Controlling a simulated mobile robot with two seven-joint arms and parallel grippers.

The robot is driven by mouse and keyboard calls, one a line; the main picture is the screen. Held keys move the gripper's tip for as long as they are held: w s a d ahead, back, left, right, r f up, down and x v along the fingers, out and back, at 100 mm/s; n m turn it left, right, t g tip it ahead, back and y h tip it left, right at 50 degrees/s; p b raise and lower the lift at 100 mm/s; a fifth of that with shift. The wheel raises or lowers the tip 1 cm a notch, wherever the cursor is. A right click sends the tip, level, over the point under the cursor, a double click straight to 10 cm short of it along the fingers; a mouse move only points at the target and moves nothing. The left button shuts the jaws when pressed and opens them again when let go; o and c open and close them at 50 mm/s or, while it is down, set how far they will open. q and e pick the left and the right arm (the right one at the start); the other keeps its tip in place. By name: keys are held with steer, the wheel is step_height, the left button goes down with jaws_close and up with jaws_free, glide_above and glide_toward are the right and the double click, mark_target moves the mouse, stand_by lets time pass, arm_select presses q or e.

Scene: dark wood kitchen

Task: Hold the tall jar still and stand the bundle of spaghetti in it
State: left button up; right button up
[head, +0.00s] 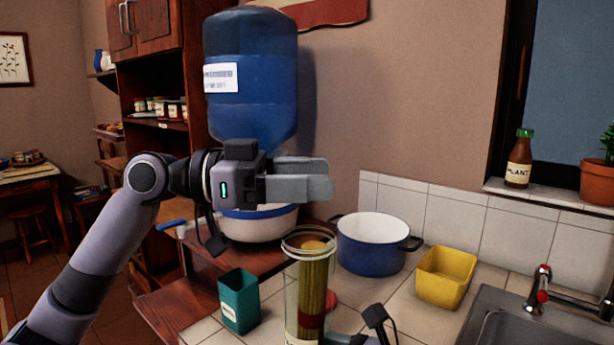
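The tall clear glass jar (291,290) stands upright on the tiled counter at bottom centre. The bundle of spaghetti (314,275) stands inside it, nearly upright, with its top around the height of the jar's rim. A dark red band or label shows low on it. My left gripper (312,182) is above the jar, apart from it; its two grey fingers point right, appear spread, and hold nothing. My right gripper (342,339) shows only partly at the bottom edge, against or close beside the jar's lower right side; its grip is hidden.
A teal box (240,301) stands left of the jar. A blue pot (372,246) is behind it, a yellow tub (445,278) to the right, then the sink (530,325). A large blue water bottle (250,85) stands over a white-and-blue basin (258,224) behind my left gripper.

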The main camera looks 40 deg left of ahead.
arm_select(q)
steer(key=v, duration=1.2)
stand_by(0.3)
stand_by(0.3)
arm_select(e)
steer(key=o, duration=0.8)
steer(key=v, duration=1.2)
